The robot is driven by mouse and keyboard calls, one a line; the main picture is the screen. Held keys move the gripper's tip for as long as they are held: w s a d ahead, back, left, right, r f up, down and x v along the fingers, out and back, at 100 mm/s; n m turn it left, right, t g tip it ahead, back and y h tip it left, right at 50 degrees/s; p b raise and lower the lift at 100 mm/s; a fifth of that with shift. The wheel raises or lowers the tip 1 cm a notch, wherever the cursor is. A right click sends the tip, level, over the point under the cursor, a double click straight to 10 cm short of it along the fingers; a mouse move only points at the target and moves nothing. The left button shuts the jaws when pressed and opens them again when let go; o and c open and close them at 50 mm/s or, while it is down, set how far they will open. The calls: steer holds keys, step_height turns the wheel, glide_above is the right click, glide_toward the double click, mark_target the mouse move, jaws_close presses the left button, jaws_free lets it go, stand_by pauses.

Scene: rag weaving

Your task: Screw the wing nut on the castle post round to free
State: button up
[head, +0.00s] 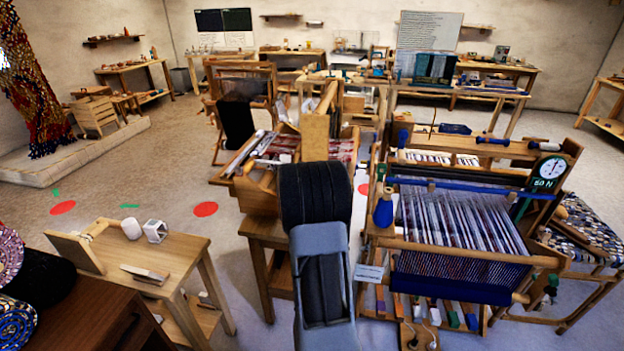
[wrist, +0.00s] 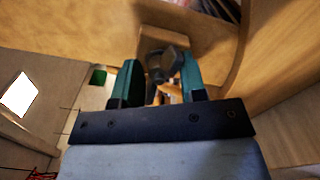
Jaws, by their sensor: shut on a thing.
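In the wrist view, my gripper (wrist: 160,76) has its two teal fingers on either side of a dark grey wing nut (wrist: 170,56), shut on it. The wing nut sits in front of a small wooden block (wrist: 163,37) on the pale wooden face of the loom. I take this wood to be the castle post, but its full outline is not in view. The nut's thread and how far it is turned cannot be made out. In the head view, my dark arm reaches forward to a wooden loom (head: 316,136) and hides the gripper and the nut.
A curved wooden panel (wrist: 262,60) stands close on the right in the wrist view. In the head view, a loom with a striped warp (head: 460,222) and a dial gauge (head: 549,168) stands right of my arm. A small table (head: 180,262) stands left, with open floor beyond.

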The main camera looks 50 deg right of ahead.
stand_by(0.4)
steer(key=o, duration=0.6)
steer(key=shift+w, duration=0.1)
steer(key=shift+a, duration=0.1)
steer(key=v, duration=1.3)
steer(key=shift+a+b, duration=0.3)
steer(key=shift+b, duration=0.1)
